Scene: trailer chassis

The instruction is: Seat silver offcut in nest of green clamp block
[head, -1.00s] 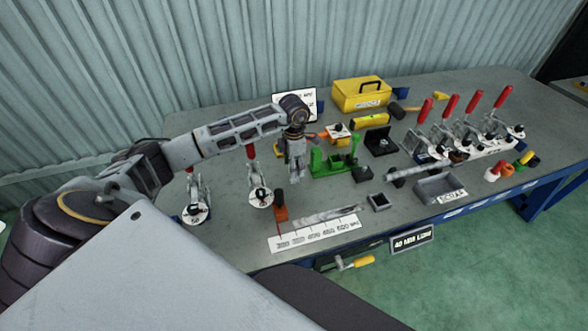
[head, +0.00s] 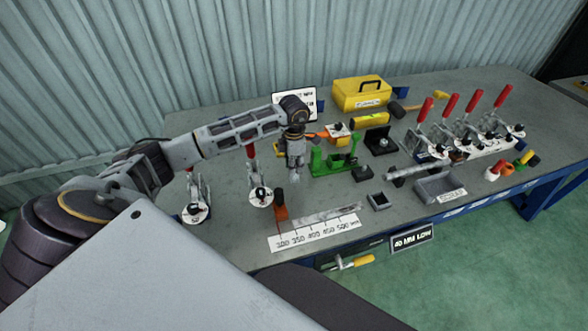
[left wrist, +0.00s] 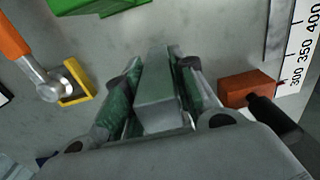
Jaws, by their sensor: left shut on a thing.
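The silver offcut (left wrist: 158,95) is a grey square bar held lengthwise between the fingers of my left gripper (left wrist: 155,90), as the left wrist view shows. In the head view my left gripper (head: 294,168) points down above the bench, just left of the green clamp block (head: 335,160). The fingers hide most of the offcut there. The green block's edge also shows at the top of the left wrist view (left wrist: 100,4); its nest is not clear. The offcut is apart from the block. My right gripper is not in view.
An orange block with a black knob (head: 281,212) and a white scale (head: 315,233) lie in front. Red-handled clamps (head: 470,130) and a grey tray (head: 440,188) stand right. Bare bench lies below the gripper.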

